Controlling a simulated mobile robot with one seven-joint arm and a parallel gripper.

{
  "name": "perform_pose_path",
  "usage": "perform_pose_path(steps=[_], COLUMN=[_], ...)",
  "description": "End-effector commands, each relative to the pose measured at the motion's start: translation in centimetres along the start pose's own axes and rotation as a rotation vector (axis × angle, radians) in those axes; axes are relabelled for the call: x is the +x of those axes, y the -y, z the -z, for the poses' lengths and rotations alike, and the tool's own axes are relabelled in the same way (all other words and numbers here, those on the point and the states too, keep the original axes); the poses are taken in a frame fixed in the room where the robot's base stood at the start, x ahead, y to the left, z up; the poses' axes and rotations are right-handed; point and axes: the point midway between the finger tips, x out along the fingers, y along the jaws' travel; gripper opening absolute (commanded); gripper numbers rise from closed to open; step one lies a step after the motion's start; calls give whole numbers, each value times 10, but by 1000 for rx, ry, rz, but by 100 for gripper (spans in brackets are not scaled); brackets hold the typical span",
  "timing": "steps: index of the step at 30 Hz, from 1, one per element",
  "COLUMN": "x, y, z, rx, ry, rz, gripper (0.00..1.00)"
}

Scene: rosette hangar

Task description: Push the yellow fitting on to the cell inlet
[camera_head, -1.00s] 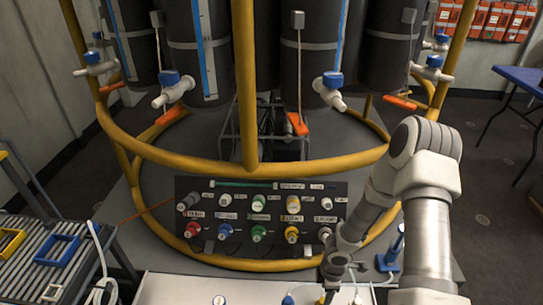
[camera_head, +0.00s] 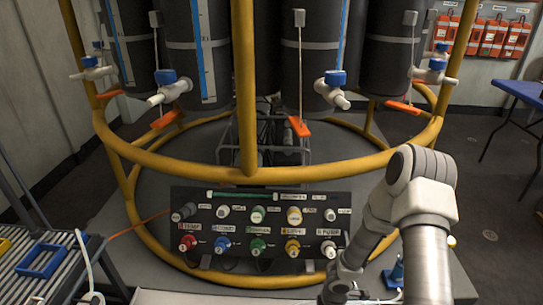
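My gripper (camera_head: 342,291) is at the bottom edge, right of centre, in front of the black panel (camera_head: 215,262). Its fingertips are cut off or too small to read, so I cannot tell whether it is open or holds anything. No loose yellow fitting can be made out now. I cannot tell which part is the cell inlet.
A yellow tubular frame (camera_head: 250,174) rings the dark cylinders (camera_head: 200,55), whose white valves have blue caps (camera_head: 166,77). A blue tray (camera_head: 43,262) sits on a slatted trolley at left. A pale bench strip (camera_head: 210,297) and a blue stand (camera_head: 396,275) lie low in front.

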Motion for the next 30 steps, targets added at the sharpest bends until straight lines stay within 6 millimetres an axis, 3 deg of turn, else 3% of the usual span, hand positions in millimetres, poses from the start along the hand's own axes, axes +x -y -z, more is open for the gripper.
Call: perform_pose_path(steps=[23,30], x=[0,0], y=[0,0], z=[0,0], rx=[1,0], ry=[0,0], rz=[0,0], gripper=[64,22])
